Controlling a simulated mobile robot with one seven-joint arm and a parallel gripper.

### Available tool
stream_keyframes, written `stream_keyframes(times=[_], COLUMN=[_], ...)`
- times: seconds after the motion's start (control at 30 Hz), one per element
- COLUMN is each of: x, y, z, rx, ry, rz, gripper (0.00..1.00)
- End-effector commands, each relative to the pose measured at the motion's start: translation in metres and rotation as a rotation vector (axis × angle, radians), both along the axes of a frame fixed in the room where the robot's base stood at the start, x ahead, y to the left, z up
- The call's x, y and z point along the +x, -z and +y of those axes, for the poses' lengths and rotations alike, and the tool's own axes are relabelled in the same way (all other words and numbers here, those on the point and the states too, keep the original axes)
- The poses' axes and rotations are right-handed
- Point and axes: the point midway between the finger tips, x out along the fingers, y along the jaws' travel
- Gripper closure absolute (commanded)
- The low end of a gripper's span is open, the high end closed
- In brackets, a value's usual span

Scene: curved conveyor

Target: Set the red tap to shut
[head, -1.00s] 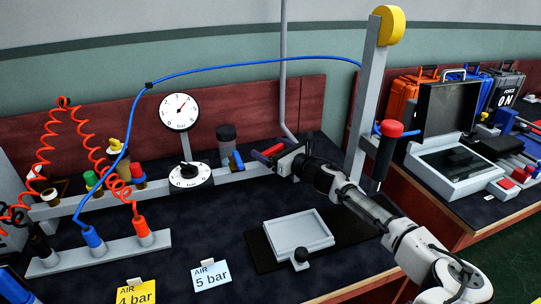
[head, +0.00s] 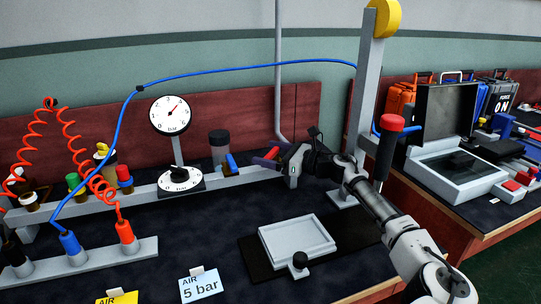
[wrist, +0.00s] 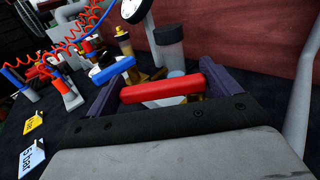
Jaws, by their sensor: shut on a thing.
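The red tap's bar handle (wrist: 160,91) lies crosswise between my two purple fingers in the wrist view. My gripper (wrist: 158,80) is shut on it, with one finger at each end of the bar. The tap body below is mostly hidden by the handle and my gripper. In the head view my gripper (head: 271,158) is at the right end of the grey air rail (head: 215,178), and the red handle is largely covered by the fingers. I cannot tell the tap's exact setting.
A blue tap handle (wrist: 115,69) is close to my left finger. A dark-capped filter cup (head: 219,146), a dial regulator (head: 181,180) and a round gauge (head: 173,115) stand along the rail. A grey post (head: 363,90) rises beside my arm. A tray (head: 297,242) lies in front.

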Motion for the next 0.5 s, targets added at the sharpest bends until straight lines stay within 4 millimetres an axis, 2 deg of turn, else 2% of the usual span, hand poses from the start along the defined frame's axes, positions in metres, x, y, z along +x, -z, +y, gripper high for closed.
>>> stream_keyframes(times=[0.13,0.17,0.2,0.23,0.5], x=[0.0005,0.0005,0.0005,0.0004,0.0003], y=[-0.0016,-0.0016,-0.0016,-0.0015,-0.0031], z=[-0.0007,-0.0007,-0.0007,-0.0007,-0.0003], rx=[0.003,0.003,0.003,0.003,0.002], ry=[0.003,0.003,0.003,0.003,0.002], rz=[-0.001,-0.001,-0.001,-0.001,-0.001], gripper=[0.53,0.08,0.03,0.00,0.00])
